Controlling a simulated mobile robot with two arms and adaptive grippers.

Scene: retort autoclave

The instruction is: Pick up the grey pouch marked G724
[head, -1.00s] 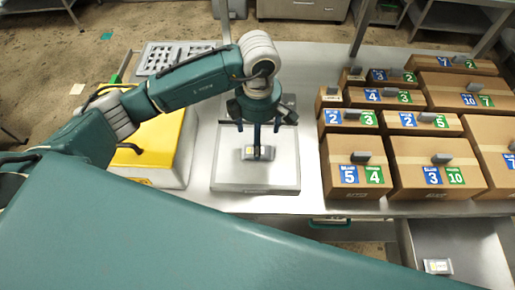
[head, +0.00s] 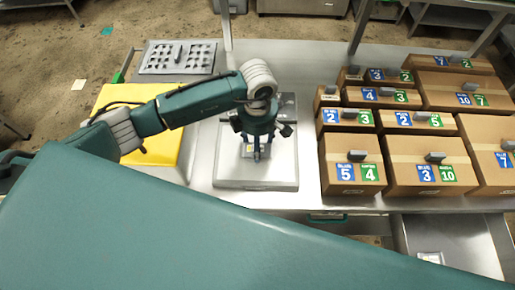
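My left gripper (head: 257,154) points down over a flat silver plate (head: 228,172) on the steel bench. A small grey item with a pale label, seemingly a pouch (head: 250,157), lies on the plate right under the fingertips. The fingers partly cover it. I cannot read its marking, nor tell whether the fingers are closed on it. Another small item with a pale label (head: 431,257) lies in an open steel drawer (head: 455,240) at the lower right. It is partly hidden by my teal arm or body. My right gripper is not in view.
Cardboard boxes (head: 350,172) with blue and green number labels stand in rows to the right, with small grey items on top. A yellow-topped case (head: 165,135) stands left of the plate. A perforated metal tray (head: 180,56) lies behind it.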

